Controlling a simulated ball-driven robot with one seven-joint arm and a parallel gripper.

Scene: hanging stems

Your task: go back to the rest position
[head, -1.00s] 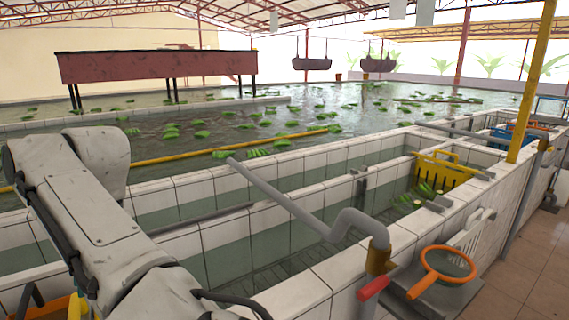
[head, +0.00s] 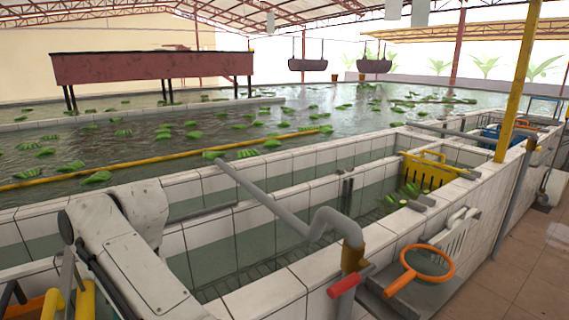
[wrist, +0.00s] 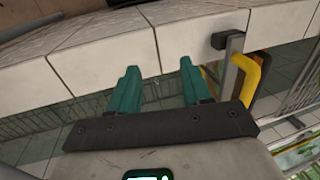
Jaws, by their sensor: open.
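My gripper (wrist: 158,68) shows in the wrist view with its two teal fingers apart and nothing held between them. Behind the fingers are a pale tiled ledge and a darker green area. The fingertips appear near the ledge, but I cannot tell whether they touch it. In the head view my pale grey arm (head: 127,262) is folded low at the bottom left, and the gripper itself is out of sight there.
A tiled trough wall (head: 285,292) runs beside me, with a grey pipe (head: 275,205), its red handle (head: 349,281) and an orange-rimmed net (head: 428,263). A yellow basket (head: 428,171) sits in the trough. Green banana bunches float in the pool. Tiled floor lies at right.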

